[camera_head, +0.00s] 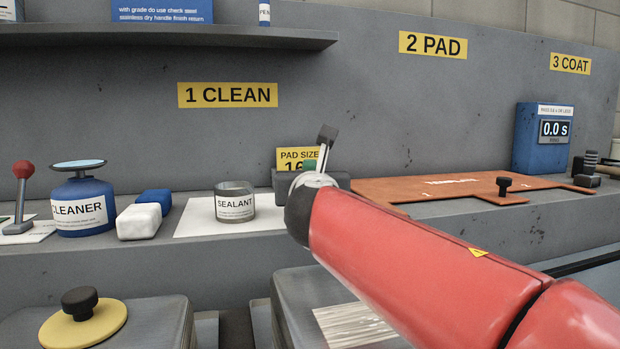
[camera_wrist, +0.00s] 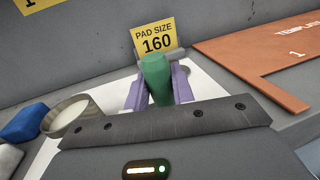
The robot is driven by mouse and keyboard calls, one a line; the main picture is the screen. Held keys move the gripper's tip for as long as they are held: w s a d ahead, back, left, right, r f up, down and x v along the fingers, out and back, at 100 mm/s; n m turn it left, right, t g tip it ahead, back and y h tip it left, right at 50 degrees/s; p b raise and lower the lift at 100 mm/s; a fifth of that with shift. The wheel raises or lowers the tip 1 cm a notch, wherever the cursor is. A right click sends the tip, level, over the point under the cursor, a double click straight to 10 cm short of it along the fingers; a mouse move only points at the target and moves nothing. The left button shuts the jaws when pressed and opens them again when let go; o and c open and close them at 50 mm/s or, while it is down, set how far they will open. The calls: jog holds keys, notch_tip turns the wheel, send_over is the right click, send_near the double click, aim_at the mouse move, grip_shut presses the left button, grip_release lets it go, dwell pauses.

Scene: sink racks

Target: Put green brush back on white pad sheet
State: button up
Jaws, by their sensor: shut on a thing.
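The green brush (camera_wrist: 157,78) is between the two fingers of my gripper (camera_wrist: 158,92) in the wrist view, and the fingers are shut on it. In the head view only a small green part (camera_head: 309,167) shows beside my gripper (camera_head: 322,160), and my red arm hides much of that area. The white pad sheet (camera_head: 192,226) lies on the ledge, and the sealant jar stands on it. The sheet also shows in the wrist view (camera_wrist: 112,95), under and around the brush. I cannot tell whether the brush touches the sheet.
The sealant jar (camera_head: 235,203) stands left of my gripper. A white block (camera_head: 139,222), a blue block (camera_head: 155,200) and the cleaner bottle (camera_head: 84,207) are further left. The "PAD SIZE 160" sign (camera_wrist: 155,37) stands behind. An orange template (camera_head: 440,188) lies to the right.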

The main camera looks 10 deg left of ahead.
jog(key=o, duration=1)
jog(key=shift+s+r, duration=0.1)
jog(key=shift+r, duration=0.05)
jog(key=v, duration=1.1)
jog(key=shift+s+d, duration=0.15)
jog(key=shift+s, duration=0.25)
